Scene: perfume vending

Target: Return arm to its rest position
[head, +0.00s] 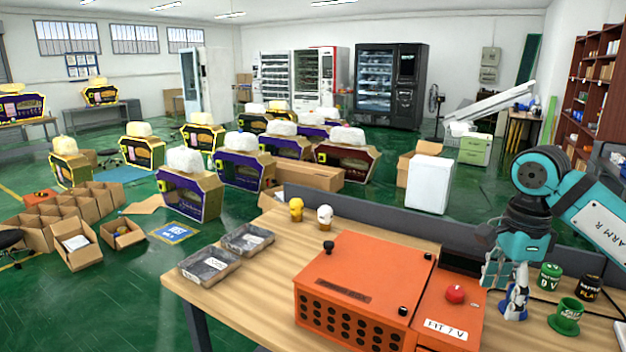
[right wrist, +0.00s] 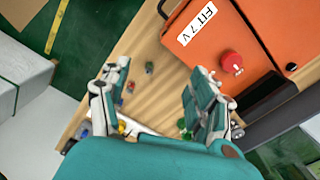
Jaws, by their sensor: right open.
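My right gripper (head: 506,288) hangs from my teal right arm over the right end of the wooden table, beside the orange machine (head: 365,280) with its red button (head: 455,293). In the right wrist view its two fingers (right wrist: 160,100) stand wide apart with nothing held between them, above the wooden table top. The orange machine and the red button (right wrist: 232,62) also show there at the upper right. My left gripper is in neither view.
Green cans (head: 549,276) and a black can (head: 588,287) stand close to the right of my right gripper. Two grey trays (head: 208,265) and two small figures (head: 325,216) are on the table's left part. A low grey partition (head: 400,222) runs along the back edge.

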